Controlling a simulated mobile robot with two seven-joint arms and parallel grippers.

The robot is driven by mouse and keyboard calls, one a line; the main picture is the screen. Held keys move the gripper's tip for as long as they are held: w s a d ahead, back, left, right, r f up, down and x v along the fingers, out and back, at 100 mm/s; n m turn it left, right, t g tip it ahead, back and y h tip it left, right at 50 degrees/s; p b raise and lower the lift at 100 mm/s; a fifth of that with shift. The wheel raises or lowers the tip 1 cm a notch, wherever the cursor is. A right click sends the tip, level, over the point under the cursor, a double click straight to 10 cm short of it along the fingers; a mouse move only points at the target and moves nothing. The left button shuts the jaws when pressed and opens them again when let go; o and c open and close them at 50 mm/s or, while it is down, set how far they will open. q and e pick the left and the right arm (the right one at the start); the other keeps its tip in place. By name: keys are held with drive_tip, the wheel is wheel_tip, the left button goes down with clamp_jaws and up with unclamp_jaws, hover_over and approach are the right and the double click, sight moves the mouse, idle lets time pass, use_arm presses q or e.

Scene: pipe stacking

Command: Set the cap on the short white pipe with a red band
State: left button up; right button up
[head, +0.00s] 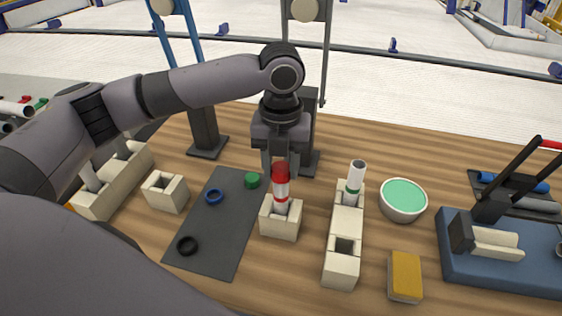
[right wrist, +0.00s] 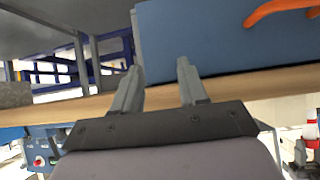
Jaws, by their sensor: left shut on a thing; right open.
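The short white pipe with a red band (head: 281,206) stands upright in a cream block holder (head: 281,227) at the middle of the table. A red cap (head: 281,174) is at the pipe's top, in line with it. I cannot tell whether it is fully seated. My left gripper (head: 281,168) points down from above and is shut on the red cap, with one finger on each side. My right gripper (right wrist: 159,76) shows in the right wrist view, open and empty, away from the pipe. It is not visible in the head view.
A dark mat (head: 228,225) bears a green cap (head: 252,180), a blue ring (head: 214,197) and a black ring (head: 187,245). A white pipe with a green band (head: 356,176) stands in a cream holder (head: 342,262) to the right. A green-topped bowl (head: 403,199) and yellow sponge (head: 405,275) lie beyond.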

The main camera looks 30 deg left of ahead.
sight(281, 168)
use_arm(q)
drive_tip(key=shift+f, duration=0.15)
idle(0.7)
drive_tip(key=o, duration=1.6)
drive_tip(key=shift+r, duration=3.55)
